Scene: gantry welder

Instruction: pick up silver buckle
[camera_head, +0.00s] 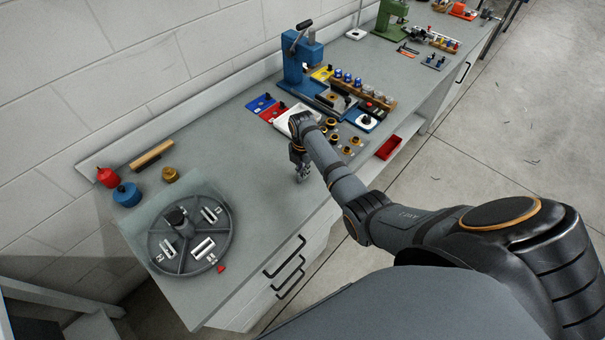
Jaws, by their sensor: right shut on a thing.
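Several silver buckle-like metal pieces lie in the sections of a round dark grey tray (181,269) at the near left of the bench. One silver piece (203,248) is at the tray's lower right, another (211,214) at its upper right, and another (167,247) at its left. My right gripper (302,179) points down over the bench, right of the tray and well apart from it. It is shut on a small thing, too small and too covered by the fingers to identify. My left gripper is not in view.
A blue press (297,60) stands farther back, with a wooden rack (364,91) and brass parts near my right arm. A red container (108,177), a blue one (127,194) and a brass one (170,174) stand behind the tray. The bench between tray and gripper is clear.

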